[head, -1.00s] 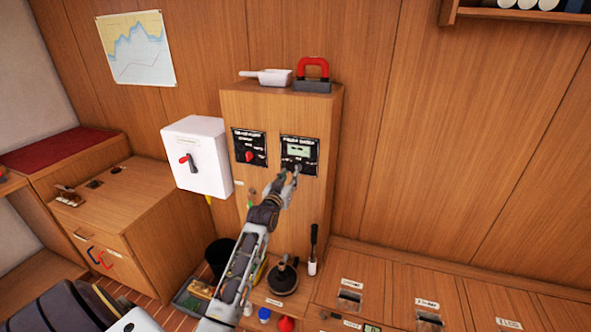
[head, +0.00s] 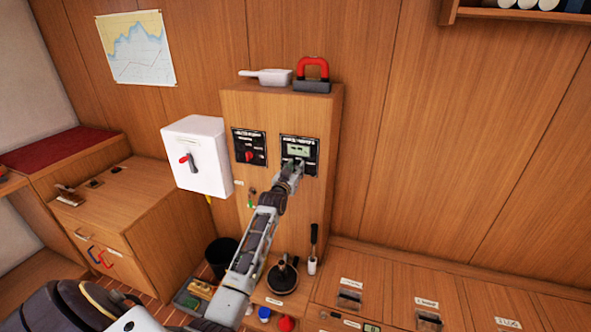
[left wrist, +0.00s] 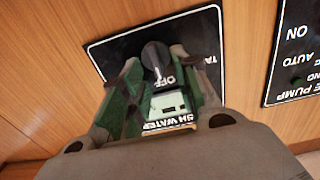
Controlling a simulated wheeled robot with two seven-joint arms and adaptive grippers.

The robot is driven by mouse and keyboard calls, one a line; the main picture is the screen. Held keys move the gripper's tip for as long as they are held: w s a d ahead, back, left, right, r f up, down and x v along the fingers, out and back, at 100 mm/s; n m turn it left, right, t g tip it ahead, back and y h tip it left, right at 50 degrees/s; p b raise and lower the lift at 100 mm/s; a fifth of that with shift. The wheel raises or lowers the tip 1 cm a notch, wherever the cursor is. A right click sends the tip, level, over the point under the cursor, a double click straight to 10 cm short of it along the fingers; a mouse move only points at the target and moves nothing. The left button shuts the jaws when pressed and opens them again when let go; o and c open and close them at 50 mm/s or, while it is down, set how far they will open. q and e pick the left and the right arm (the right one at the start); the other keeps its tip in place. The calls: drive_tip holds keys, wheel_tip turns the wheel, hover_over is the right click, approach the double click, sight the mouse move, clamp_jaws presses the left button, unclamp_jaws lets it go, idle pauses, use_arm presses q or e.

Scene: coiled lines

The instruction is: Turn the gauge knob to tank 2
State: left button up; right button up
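The black gauge panel (head: 312,146) with a small pale display is on the upper right of the wooden cabinet front. My left gripper (head: 296,168) is in front of its lower part and hides the knob in the head view. In the left wrist view the black gauge knob (left wrist: 155,57) is between the two fingertips of my left gripper (left wrist: 153,62). The fingers stand apart, one on each side of it; I cannot tell whether they touch it. The word OFF shows just beside the knob, with part of a "TA" label to the right. My right gripper is out of view.
A second black panel with a red knob (head: 249,156) is just left of the gauge panel. A white switch box (head: 198,157) juts out further left. A scoop (head: 267,77) and a red-handled block (head: 312,76) stand on the cabinet top.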

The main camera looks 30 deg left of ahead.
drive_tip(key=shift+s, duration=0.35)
use_arm(q)
drive_tip(key=shift+c, duration=0.2)
drive_tip(key=shift+c, duration=1.1)
clamp_jaws()
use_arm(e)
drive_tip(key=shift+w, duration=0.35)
